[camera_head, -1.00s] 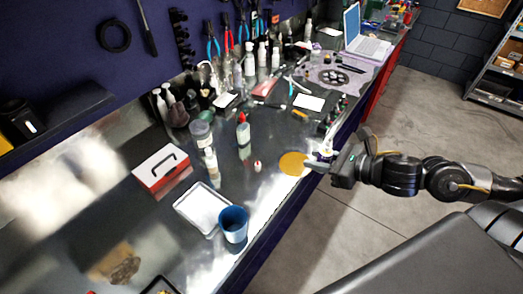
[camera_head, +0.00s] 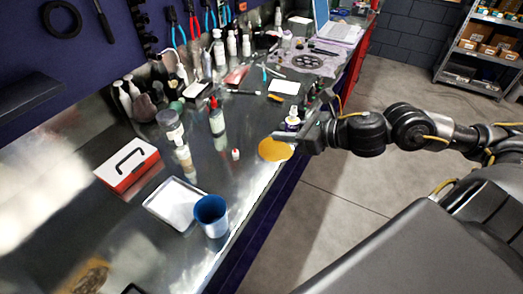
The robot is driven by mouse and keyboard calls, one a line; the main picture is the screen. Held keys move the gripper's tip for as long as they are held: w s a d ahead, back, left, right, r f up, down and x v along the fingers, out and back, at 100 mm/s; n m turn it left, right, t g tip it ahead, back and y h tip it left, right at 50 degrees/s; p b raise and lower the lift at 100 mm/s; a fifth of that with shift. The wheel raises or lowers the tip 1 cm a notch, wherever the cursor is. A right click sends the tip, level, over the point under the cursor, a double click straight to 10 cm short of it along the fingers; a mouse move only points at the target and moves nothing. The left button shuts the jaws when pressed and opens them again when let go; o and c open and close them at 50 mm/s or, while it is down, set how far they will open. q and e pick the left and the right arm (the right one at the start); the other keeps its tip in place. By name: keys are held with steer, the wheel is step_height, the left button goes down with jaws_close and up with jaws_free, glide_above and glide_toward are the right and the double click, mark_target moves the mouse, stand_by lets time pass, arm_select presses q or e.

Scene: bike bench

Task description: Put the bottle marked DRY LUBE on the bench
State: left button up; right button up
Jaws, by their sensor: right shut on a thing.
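My right gripper (camera_head: 291,136) reaches in from the right over the bench's front edge. It is shut on a small white bottle with a purple part (camera_head: 292,121), which looks upright. The fingers hide its lower part, its label cannot be read, and I cannot tell whether it touches the bench (camera_head: 240,185). A yellow-orange round disc (camera_head: 275,150) lies on the bench just in front of the gripper. My left gripper is not in view.
A red-capped bottle (camera_head: 216,117), a small red-topped item (camera_head: 236,154), a white tray (camera_head: 172,204), a blue cup (camera_head: 211,215) and a red-and-white box (camera_head: 128,165) stand on the bench. Several bottles and tools crowd the back. A laptop (camera_head: 335,30) is at the far end.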

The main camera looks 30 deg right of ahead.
steer(key=w+b, duration=0.1)
steer(key=w, duration=0.1)
steer(key=p, duration=0.2)
glide_above(262, 149)
steer(key=s, duration=0.1)
step_height(262, 149, down, 6)
steer(key=shift+f, duration=0.2)
steer(key=shift+w+a+f, duration=0.1)
steer(key=shift+w+f, duration=0.35)
steer(key=shift+f, duration=0.2)
step_height(262, 149, down, 3)
steer(key=shift+r+p, duration=0.1)
steer(key=shift+p, duration=0.5)
